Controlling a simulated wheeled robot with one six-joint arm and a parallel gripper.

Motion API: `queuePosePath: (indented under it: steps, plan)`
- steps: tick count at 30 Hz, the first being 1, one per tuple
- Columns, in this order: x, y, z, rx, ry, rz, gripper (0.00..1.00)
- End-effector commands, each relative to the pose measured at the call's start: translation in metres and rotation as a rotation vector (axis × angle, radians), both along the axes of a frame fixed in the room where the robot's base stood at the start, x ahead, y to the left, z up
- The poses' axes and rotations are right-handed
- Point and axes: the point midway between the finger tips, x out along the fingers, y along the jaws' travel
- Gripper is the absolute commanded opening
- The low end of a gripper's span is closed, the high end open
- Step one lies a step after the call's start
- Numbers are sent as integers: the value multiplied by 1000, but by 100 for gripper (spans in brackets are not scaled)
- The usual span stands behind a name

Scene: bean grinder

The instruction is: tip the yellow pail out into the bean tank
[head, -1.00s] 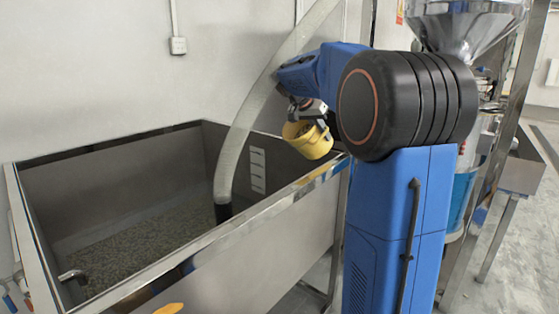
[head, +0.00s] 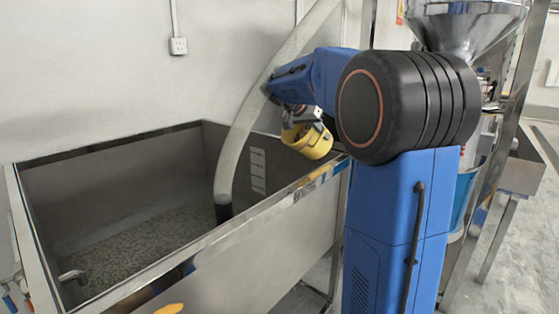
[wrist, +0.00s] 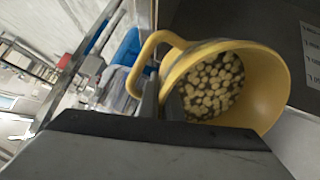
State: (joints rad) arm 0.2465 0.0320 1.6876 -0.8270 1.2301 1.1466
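The yellow pail (head: 308,143) hangs from my gripper (head: 303,112) near the right end of the bean tank (head: 270,215), at its near rim. The pail is slightly tilted. In the wrist view the pail (wrist: 268,85) holds pale beans (wrist: 212,85), and its handle loop (wrist: 145,62) is on the left. My gripper (wrist: 160,97) is closed at the pail's side by the handle; the exact grip is partly hidden. The tank is a steel trough with a layer of beans (head: 140,245) on its floor.
A clear hose (head: 240,130) with a dark end reaches down into the tank near the pail. A steel funnel (head: 465,25) stands behind my arm at right. A tap-like pipe (head: 72,276) is at the tank's left. The tank's left half is open above.

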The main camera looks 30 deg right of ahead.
Motion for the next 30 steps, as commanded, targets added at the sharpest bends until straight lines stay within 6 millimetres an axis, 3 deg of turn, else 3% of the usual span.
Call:
queuePosePath:
  steps: [30]
  plan:
    - [0,6,3,-138,3,0,0]
